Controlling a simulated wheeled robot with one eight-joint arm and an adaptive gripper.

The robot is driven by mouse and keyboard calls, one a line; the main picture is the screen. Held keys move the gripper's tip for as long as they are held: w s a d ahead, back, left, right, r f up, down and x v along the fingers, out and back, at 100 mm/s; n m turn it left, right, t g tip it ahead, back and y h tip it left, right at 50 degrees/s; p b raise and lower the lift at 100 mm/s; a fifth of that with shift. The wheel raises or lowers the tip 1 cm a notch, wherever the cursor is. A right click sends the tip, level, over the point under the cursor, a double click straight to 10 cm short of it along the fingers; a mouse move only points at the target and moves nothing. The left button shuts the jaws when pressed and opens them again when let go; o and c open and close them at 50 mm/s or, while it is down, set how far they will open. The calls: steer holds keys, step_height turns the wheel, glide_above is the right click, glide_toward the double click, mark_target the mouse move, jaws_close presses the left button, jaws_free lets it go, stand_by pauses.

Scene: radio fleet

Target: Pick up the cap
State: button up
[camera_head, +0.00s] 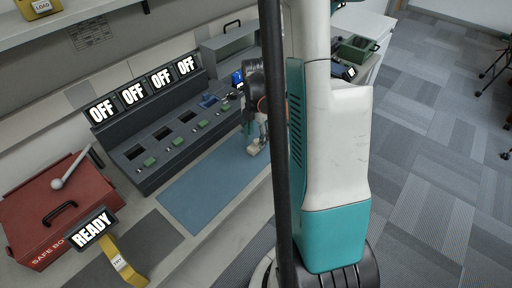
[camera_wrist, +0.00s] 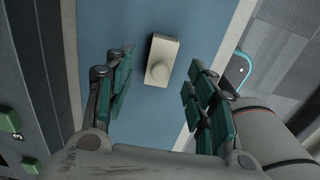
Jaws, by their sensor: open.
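A beige rectangular cap with a round knob on it (camera_wrist: 162,48) lies on the blue mat (camera_wrist: 203,25) in the wrist view. My gripper (camera_wrist: 160,72) is open, with its teal-padded fingers on the left and right of the cap and a gap on both sides. The fingers do not touch it. In the head view my gripper (camera_head: 256,128) is over the right end of the blue mat (camera_head: 205,190), partly hidden by my own arm and a dark pole. A small beige piece (camera_head: 254,148), likely the cap, shows below it.
A dark console (camera_head: 160,150) with several OFF displays and green buttons stands behind the mat. A red box (camera_head: 50,205) with a READY display (camera_head: 92,227) is at the left, with a yellow tagged item (camera_head: 122,262) before it. A green tray (camera_head: 357,48) is at the back right.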

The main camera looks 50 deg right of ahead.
mark_target(256, 140)
step_height(256, 140, down, 4)
steer(key=shift+f+b, duration=0.1)
steer(key=shift+b, duration=0.65)
steer(key=shift+c, duration=0.2)
steer(key=c, duration=0.8)
steer(key=shift+o, duration=0.2)
steer(key=shift+r, duration=0.2)
